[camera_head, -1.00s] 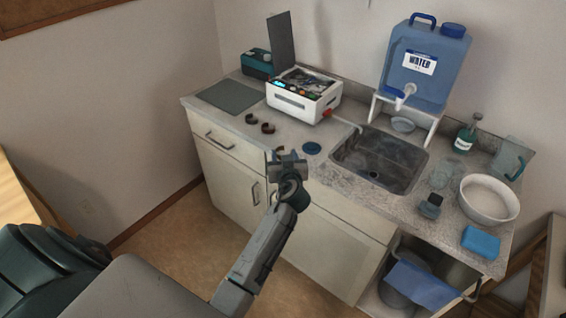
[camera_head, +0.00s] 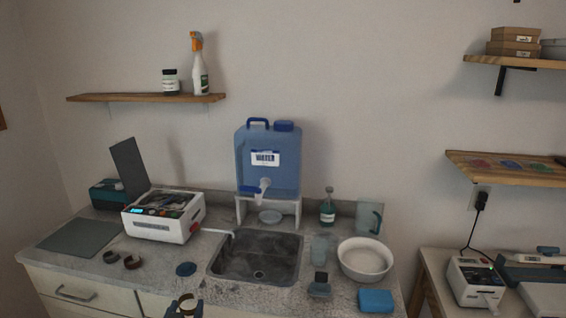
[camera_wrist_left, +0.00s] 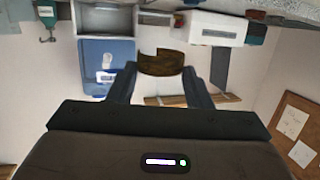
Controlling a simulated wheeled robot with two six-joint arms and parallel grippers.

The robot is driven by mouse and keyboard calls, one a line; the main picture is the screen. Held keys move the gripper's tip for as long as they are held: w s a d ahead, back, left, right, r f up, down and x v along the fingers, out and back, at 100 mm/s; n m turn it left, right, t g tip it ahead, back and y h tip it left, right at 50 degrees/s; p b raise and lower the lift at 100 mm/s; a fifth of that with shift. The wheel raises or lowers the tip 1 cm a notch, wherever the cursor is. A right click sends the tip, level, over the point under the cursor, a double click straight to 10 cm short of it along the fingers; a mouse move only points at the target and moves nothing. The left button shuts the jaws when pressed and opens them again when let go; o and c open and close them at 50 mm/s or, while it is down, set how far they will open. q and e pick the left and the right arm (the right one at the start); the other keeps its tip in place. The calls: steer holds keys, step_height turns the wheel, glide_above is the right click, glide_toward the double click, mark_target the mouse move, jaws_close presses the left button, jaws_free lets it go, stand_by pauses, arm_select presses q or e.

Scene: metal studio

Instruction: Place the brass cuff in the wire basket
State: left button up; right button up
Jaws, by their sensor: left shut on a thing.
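My left gripper (camera_head: 186,306) is at the bottom edge of the head view, in front of the counter. It is shut on a brass cuff (camera_head: 187,303), a ring-shaped band. In the left wrist view the cuff (camera_wrist_left: 161,64) looks brown-gold and sits between the two fingers (camera_wrist_left: 168,82). No wire basket can be made out clearly. My right gripper is not in view.
Two dark cuffs (camera_head: 132,262) lie on the counter (camera_head: 75,268) in front of the machine. A grey mat (camera_head: 80,238) lies left.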

arm_select(q)
steer(key=shift+m+h, duration=0.5)
steer(key=shift+h, duration=0.2)
steer(key=s+r, duration=0.1)
steer(key=s, duration=0.1)
steer(key=s+d+r, duration=0.1)
steer(key=s+r, duration=0.2)
steer(key=s, duration=0.2)
steer(key=shift+d+r, duration=0.2)
steer(key=shift+d, duration=0.2)
steer(key=shift+w, duration=0.1)
steer(key=shift+w+f, duration=0.15)
